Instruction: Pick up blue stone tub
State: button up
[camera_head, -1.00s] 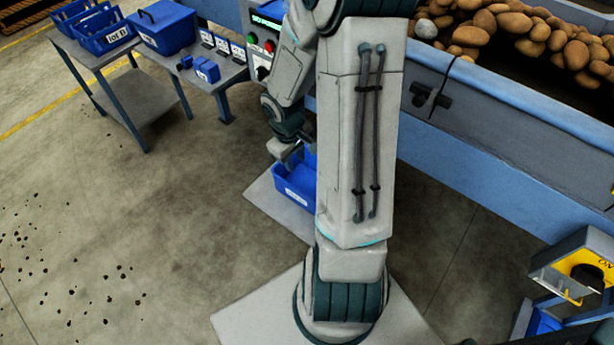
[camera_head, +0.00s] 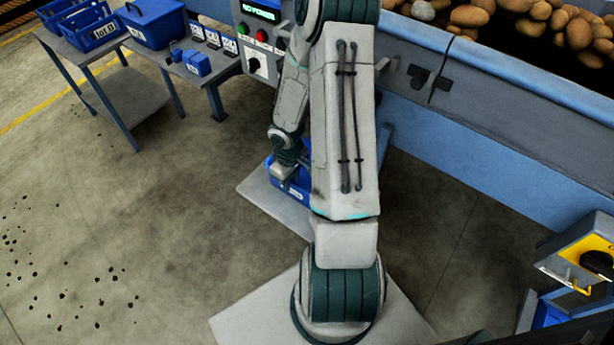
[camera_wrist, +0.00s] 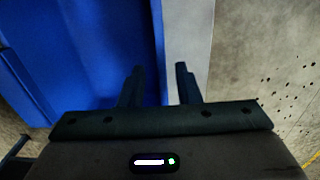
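The blue stone tub (camera_head: 290,187) sits low beside the machine, on a pale plate, partly hidden behind my arm. It carries a white label on its near side. In the wrist view a large blue surface, the tub (camera_wrist: 95,55), fills the left and centre. My gripper (camera_wrist: 160,80) is open, its two dark fingers apart. One finger lies over the blue and the other over the pale plate, with the tub's edge between them in the picture. I cannot tell whether either finger touches the tub.
A grey table (camera_head: 125,85) at the upper left holds blue crates (camera_head: 85,28), a lidded blue box (camera_head: 155,22) and small blue items. A control panel (camera_head: 258,40) and the grader's blue frame (camera_head: 440,150) stand close behind.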

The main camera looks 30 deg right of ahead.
jog(key=b, duration=0.1)
send_over(292, 198)
notch_tip(292, 198, down, 5)
jog(key=shift+r, duration=0.2)
grip_shut()
jog(key=shift+d, duration=0.1)
jog(key=shift+r, duration=0.15)
